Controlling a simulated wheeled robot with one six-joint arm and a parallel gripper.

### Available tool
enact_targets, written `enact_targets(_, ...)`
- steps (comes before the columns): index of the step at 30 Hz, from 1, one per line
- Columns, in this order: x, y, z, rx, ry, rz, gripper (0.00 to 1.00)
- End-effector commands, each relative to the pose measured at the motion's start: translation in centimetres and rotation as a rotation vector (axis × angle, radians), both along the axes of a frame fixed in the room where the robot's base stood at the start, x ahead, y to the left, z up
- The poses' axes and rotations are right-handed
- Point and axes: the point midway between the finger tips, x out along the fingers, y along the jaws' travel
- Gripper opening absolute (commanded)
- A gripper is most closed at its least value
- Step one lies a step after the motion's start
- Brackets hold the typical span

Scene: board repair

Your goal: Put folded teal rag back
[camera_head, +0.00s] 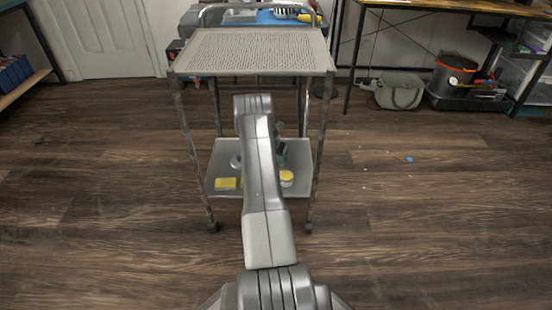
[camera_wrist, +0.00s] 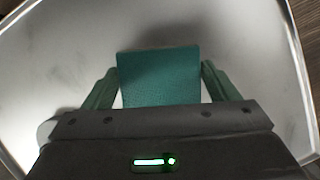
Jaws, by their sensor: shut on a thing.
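The folded teal rag (camera_wrist: 159,80) is between the two green fingers of my gripper (camera_wrist: 159,72) in the wrist view. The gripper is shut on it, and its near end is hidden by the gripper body. Below it is a shiny metal surface with a raised rim (camera_wrist: 288,30). I cannot tell if the rag touches that surface. In the head view my arm reaches down to the cart's lower shelf (camera_head: 300,160), and the arm hides most of the gripper and the rag.
The cart's perforated top shelf (camera_head: 250,50) is bare, above the lower shelf. A yellow block (camera_head: 225,183) and a yellow-topped round container (camera_head: 287,178) are on the lower shelf. A grey bag (camera_head: 399,92) and an orange-rimmed bucket (camera_head: 454,75) stand back right. Floor around the cart is mostly clear.

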Motion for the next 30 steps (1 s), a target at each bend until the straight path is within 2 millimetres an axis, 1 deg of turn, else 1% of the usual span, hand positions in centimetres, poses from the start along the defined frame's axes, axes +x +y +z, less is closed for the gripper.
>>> enact_targets(1, 0.1, 0.0, -0.4, 0.000, -0.001, 0.000, 0.63)
enact_targets(7, 0.0, 0.0, -0.2, 0.000, -0.001, 0.000, 0.63)
enact_targets(11, 0.0, 0.0, -0.7, 0.000, -0.001, 0.000, 0.63)
enact_targets(12, 0.0, 0.0, -0.5, 0.000, -0.001, -0.001, 0.87)
enact_targets(14, 0.0, 0.0, -0.5, 0.000, -0.001, 0.000, 0.98)
enact_targets(15, 0.0, 0.0, -0.5, 0.000, -0.001, 0.000, 1.00)
enact_targets(21, 0.0, 0.0, -0.4, 0.000, -0.001, 0.000, 1.00)
enact_targets(24, 0.0, 0.0, 0.0, 0.000, -0.001, 0.000, 1.00)
enact_targets(26, -0.2, 0.1, 0.8, 0.000, -0.002, 0.000, 1.00)
enact_targets(29, -0.8, 0.4, 2.7, -0.001, -0.002, 0.001, 1.00)
enact_targets(30, -1.1, 0.5, 3.6, -0.001, -0.002, 0.001, 1.00)
